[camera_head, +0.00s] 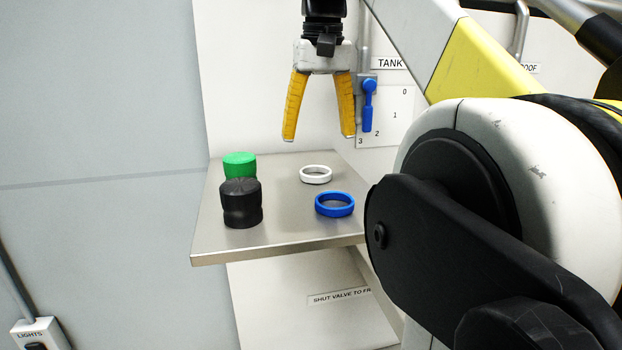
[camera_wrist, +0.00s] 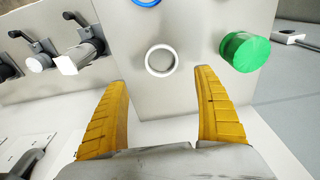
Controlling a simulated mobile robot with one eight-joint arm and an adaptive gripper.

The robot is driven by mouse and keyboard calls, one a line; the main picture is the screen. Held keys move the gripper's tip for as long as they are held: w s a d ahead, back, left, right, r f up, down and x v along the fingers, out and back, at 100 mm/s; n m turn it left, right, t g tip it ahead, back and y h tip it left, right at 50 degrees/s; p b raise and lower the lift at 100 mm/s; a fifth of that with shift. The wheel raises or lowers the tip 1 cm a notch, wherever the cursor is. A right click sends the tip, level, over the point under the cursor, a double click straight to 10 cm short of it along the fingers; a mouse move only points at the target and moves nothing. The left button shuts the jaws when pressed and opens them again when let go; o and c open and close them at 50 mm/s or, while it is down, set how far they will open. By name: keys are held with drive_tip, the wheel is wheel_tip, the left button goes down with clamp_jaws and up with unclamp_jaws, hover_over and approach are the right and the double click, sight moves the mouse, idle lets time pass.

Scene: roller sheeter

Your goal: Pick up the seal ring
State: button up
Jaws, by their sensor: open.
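Two rings lie flat on a metal shelf (camera_head: 285,238): a white ring (camera_head: 316,181) towards the back and a blue ring (camera_head: 335,212) nearer the front edge. I cannot tell by name which is the seal ring. My gripper (camera_head: 318,138) points down above the back part of the shelf, open and empty, with yellow fingers spread. In the wrist view the white ring (camera_wrist: 148,61) shows just beyond and between the fingertips (camera_wrist: 161,78), not touched. Only part of the blue ring (camera_wrist: 146,3) shows at the top edge there.
A green-topped part (camera_head: 240,160) and a black knob-like part (camera_head: 242,204) stand at the shelf's left. The green one also shows in the wrist view (camera_wrist: 243,52). A blue valve handle (camera_head: 368,108) is on the back wall, close right of my gripper.

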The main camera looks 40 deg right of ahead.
sight(316, 169)
drive_tip(key=shift+s+a+f, duration=0.15)
drive_tip(key=shift+s+f, duration=0.05)
drive_tip(key=shift+f, duration=0.25)
drive_tip(key=shift+s+a+f, duration=0.15)
drive_tip(key=shift+s+f, duration=0.05)
drive_tip(key=shift+f, duration=0.2)
drive_tip(key=f, duration=0.2)
drive_tip(key=w+f+p, duration=0.1)
drive_tip(key=f, duration=0.1)
drive_tip(key=shift+d+f, duration=0.1)
drive_tip(key=shift+f, duration=0.1)
drive_tip(key=shift+s+f, duration=0.1)
drive_tip(key=shift+f, duration=0.55)
drive_tip(key=c, duration=1)
